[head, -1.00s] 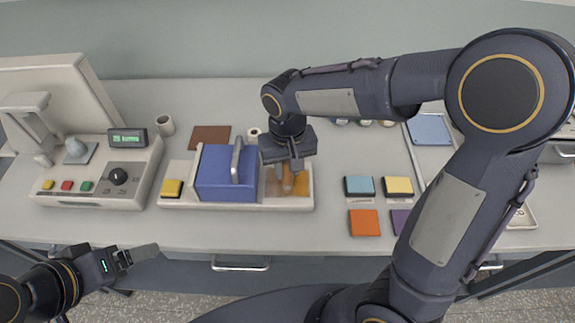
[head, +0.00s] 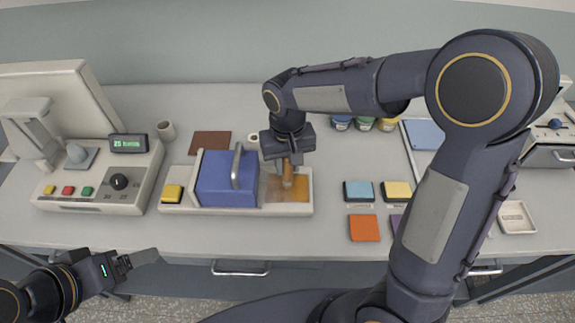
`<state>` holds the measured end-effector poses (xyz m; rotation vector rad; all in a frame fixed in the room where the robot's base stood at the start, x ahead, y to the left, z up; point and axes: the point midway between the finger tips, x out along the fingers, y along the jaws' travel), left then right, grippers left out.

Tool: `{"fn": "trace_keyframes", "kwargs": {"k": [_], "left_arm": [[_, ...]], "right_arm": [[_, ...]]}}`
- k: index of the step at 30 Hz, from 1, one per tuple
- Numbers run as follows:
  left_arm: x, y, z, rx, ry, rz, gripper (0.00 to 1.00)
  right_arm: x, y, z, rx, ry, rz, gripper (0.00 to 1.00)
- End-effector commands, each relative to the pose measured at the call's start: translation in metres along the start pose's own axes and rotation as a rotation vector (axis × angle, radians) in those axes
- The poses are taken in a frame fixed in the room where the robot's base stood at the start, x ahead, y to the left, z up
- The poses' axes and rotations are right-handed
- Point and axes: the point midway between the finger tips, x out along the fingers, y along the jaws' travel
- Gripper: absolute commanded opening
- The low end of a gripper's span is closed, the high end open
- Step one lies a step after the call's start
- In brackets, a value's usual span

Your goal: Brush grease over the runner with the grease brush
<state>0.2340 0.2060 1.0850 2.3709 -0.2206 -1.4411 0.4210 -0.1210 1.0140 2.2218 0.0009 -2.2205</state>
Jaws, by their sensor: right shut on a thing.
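The runner (head: 301,190) appears to be the pale base strip right of the blue block. Its exposed top is coated orange at the right and duller brown at the left. My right gripper (head: 288,161) is shut on the grease brush (head: 287,177), which has a brown handle and points down at this strip. Its bristle end is too small to tell whether it touches. My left gripper (head: 138,261) is low at the left, in front of the table edge and away from the runner. Its jaws show edge-on, so their opening is unclear.
A blue block (head: 218,183) with a grey handle stands on the base just left of the brush. A control box (head: 88,190) is at the left. Colour pads (head: 363,228) lie right of the base. Jars (head: 364,124) stand behind. My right arm covers much of the right side.

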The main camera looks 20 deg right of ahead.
Motion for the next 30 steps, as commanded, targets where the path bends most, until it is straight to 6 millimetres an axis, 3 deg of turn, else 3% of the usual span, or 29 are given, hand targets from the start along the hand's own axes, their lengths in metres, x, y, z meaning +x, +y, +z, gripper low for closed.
{"fn": "trace_keyframes", "kwargs": {"k": [21, 30], "left_arm": [[-0.005, 0.003, -0.003, 0.000, 0.000, 0.000, 0.82], [-0.004, 0.002, -0.002, 0.000, 0.000, 0.000, 0.82]], "right_arm": [[0.002, 0.009, -0.029, 0.002, -0.001, 0.000, 0.03], [0.001, 0.006, -0.020, -0.001, 0.001, 0.000, 0.03]]}}
